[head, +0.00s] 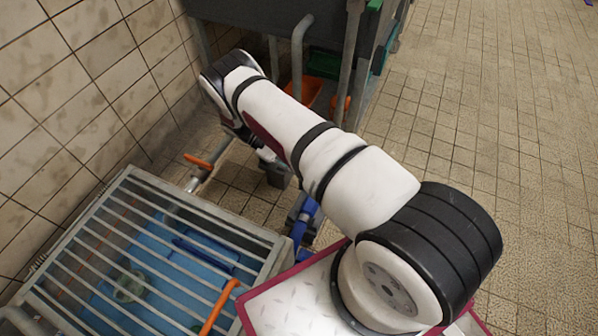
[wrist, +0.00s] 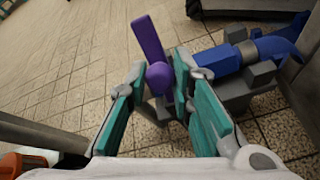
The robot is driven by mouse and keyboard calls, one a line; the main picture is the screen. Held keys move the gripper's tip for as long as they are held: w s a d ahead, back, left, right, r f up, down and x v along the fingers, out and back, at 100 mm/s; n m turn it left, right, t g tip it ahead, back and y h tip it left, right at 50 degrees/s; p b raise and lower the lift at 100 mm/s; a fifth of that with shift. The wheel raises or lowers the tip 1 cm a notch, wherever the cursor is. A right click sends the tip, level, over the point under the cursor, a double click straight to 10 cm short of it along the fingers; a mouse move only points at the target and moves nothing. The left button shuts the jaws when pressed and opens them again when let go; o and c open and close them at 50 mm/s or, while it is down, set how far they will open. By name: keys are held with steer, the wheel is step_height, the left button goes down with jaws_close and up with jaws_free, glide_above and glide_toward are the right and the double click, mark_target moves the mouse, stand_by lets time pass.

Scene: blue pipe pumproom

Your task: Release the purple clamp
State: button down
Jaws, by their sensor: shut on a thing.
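The purple clamp (wrist: 149,42) shows in the wrist view as a flat purple lever with a rounded purple hub at its lower end. My gripper (wrist: 162,74) has its teal-padded fingers on either side of the hub, with the tips closed on it. A grey body sits under the hub, partly hidden by the fingers. A blue pipe piece (wrist: 228,58) with a grey collar lies just right of the clamp. In the head view my arm hides most of the gripper, and I cannot make out the purple clamp.
In the head view, a grey barred crate (head: 150,200) with blue things inside stands at lower left. A tiled wall (head: 70,90) is at left. A dark tank (head: 265,25) on grey pipe legs stands behind the arm. Open tiled floor (head: 500,110) lies at right.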

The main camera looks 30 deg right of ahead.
steer(key=shift+w+a+f+g+h, duration=0.25)
steer(key=shift+w+a+g+h, duration=0.15)
steer(key=shift+g+h, duration=0.15)
steer(key=shift+w+g, duration=0.1)
steer(key=shift+g, duration=0.15)
steer(key=c, duration=1.4)
jaws_free()
step_height(320, 180, up, 10)
